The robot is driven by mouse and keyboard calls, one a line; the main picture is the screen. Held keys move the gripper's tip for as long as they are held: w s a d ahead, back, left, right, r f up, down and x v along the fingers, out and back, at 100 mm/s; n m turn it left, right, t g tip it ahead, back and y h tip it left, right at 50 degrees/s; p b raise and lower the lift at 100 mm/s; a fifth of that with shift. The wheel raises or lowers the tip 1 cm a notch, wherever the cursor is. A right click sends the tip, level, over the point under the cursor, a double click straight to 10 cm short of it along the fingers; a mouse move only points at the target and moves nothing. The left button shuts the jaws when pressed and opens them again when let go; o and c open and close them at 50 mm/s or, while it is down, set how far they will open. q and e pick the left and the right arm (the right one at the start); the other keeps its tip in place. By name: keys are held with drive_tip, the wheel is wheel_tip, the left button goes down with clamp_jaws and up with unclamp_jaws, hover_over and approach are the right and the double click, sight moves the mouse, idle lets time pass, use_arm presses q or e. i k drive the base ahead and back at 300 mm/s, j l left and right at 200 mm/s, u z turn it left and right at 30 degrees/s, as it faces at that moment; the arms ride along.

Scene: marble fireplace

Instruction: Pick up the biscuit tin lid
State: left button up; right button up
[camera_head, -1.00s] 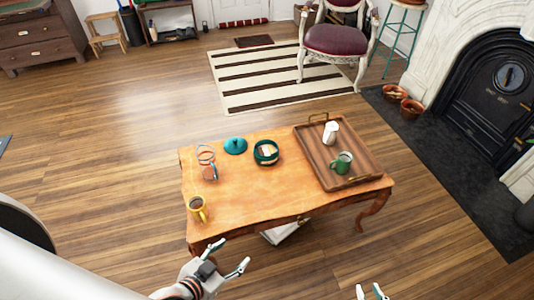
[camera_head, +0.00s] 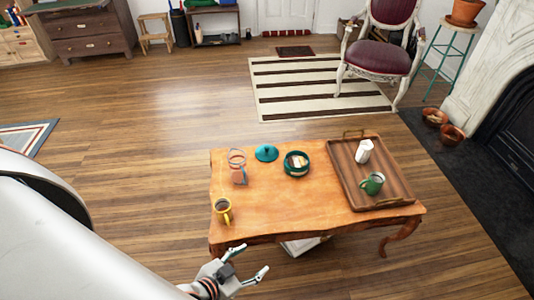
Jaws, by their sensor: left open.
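The biscuit tin lid (camera_head: 267,153) is a teal disc with a small knob on top. It lies near the back edge of the wooden table (camera_head: 285,208), apart from the tin. The open biscuit tin (camera_head: 297,165), dark teal with pale contents, stands just right of it. My left gripper (camera_head: 251,262) is open and empty, in front of the table's near left edge and well short of the lid. My right gripper is not in view.
A wooden tray (camera_head: 396,182) at the right holds a white jug (camera_head: 364,150) and a green mug (camera_head: 373,184). The table's middle front is clear.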

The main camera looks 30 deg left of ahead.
sight(266, 152)
drive_tip(key=u, duration=0.45)
drive_tip(key=j+u, duration=0.3)
drive_tip(key=i+j+u, duration=0.1)
drive_tip(key=j+u, duration=0.25)
drive_tip(key=i+j+u, duration=0.15)
drive_tip(key=j+u, duration=0.15)
drive_tip(key=i+j+u, duration=0.2)
drive_tip(key=j+u, duration=0.15)
drive_tip(key=j, duration=0.15)
drive_tip(key=i+j+u, duration=0.2)
drive_tip(key=i+j, duration=0.2)
drive_tip(key=i+j+u, duration=0.25)
drive_tip(key=i, duration=0.3)
drive_tip(key=i+z, duration=0.4)
drive_tip(key=i, duration=0.2)
drive_tip(key=i+j+z, duration=0.15)
drive_tip(key=i+z, duration=0.3)
drive_tip(key=i, duration=0.15)
drive_tip(key=i+z, duration=0.3)
drive_tip(key=i, duration=0.35)
drive_tip(key=i+j+z, duration=0.35)
drive_tip(key=i, duration=0.3)
drive_tip(key=i+z, duration=0.25)
drive_tip(key=z, duration=0.15)
drive_tip(key=i+j+z, duration=0.1)
drive_tip(key=i+z, duration=0.15)
drive_tip(key=z, duration=0.2)
drive_tip(key=i+j+z, duration=0.15)
drive_tip(key=z, duration=0.25)
drive_tip(key=i+j, duration=0.05)
